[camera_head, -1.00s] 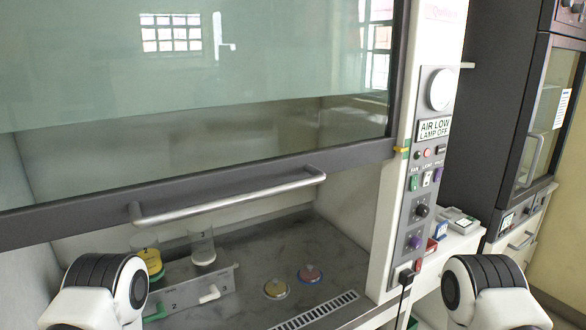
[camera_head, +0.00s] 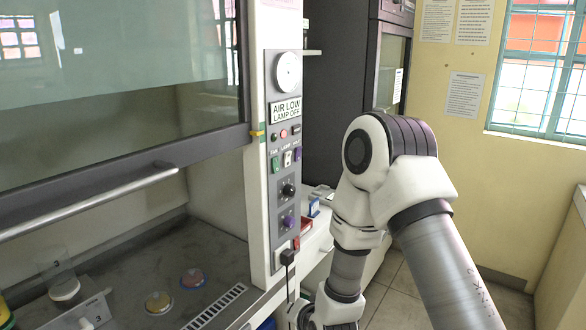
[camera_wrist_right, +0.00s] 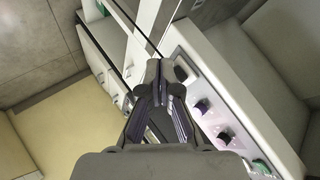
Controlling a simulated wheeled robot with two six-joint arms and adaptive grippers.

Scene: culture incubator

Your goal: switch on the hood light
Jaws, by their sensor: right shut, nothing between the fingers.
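The hood's control panel (camera_head: 287,150) stands upright on the right post of the fume hood. Its display (camera_head: 286,110) reads "AIR LOW" and "LAMP OFF". My right gripper (camera_wrist_right: 163,68) is shut and empty in the right wrist view, beside the lower part of the panel. It does not touch the switches. In the head view my right arm hangs right of the panel. My left gripper is out of view.
Knobs (camera_head: 288,189) and a black plug with a cord (camera_head: 288,257) sit lower on the panel. The sash handle (camera_head: 90,205) juts out at left. A dark cabinet (camera_head: 335,90) stands behind my right arm.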

